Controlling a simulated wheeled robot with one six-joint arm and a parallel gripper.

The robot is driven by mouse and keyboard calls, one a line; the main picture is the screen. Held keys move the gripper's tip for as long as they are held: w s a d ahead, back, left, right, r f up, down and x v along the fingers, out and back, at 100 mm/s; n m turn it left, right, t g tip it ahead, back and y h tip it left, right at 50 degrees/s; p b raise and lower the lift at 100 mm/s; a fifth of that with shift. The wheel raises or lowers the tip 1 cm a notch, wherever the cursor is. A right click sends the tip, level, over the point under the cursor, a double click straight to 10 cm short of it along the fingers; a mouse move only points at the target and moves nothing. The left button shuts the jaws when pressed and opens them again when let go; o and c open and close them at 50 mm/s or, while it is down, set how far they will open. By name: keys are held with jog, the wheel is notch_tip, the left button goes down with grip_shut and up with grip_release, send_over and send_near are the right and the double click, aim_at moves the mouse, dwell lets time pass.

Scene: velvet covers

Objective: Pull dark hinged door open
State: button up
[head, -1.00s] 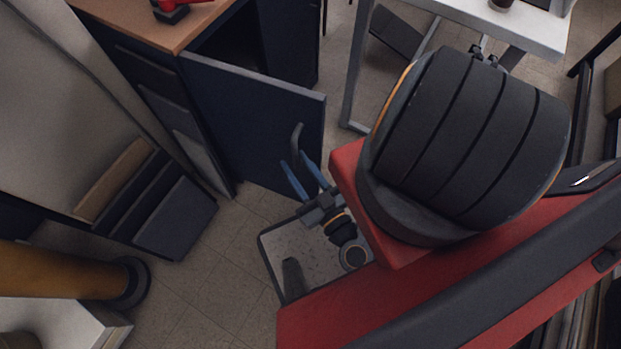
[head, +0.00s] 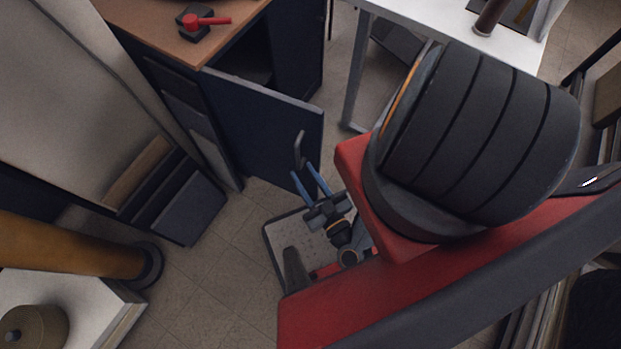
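The dark navy hinged door (head: 258,135) stands partly open in the head view. Its hinge side is at the left, on the cabinet, and its free edge is at the right. A dark curved handle (head: 299,147) sits on its front face near the free edge. My gripper (head: 301,169) is at the lower end of the handle, with its two blue fingers spread apart. The fingertips are close to the handle; I cannot tell whether they touch it. Nothing shows held between them.
The cabinet's wooden top (head: 190,25) carries a black and red object (head: 203,22). A white table (head: 465,32) stands at the back right. A yellow cylinder (head: 70,245) and a white block (head: 70,300) are at lower left. Tiled floor (head: 215,270) is free before the cabinet.

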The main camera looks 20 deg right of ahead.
jog(key=shift+s+d+r+p, duration=0.15)
jog(key=shift+s+p, duration=0.75)
jog(key=shift+p, duration=1.75)
jog(key=shift+s+p, duration=0.15)
jog(key=shift+p, duration=0.5)
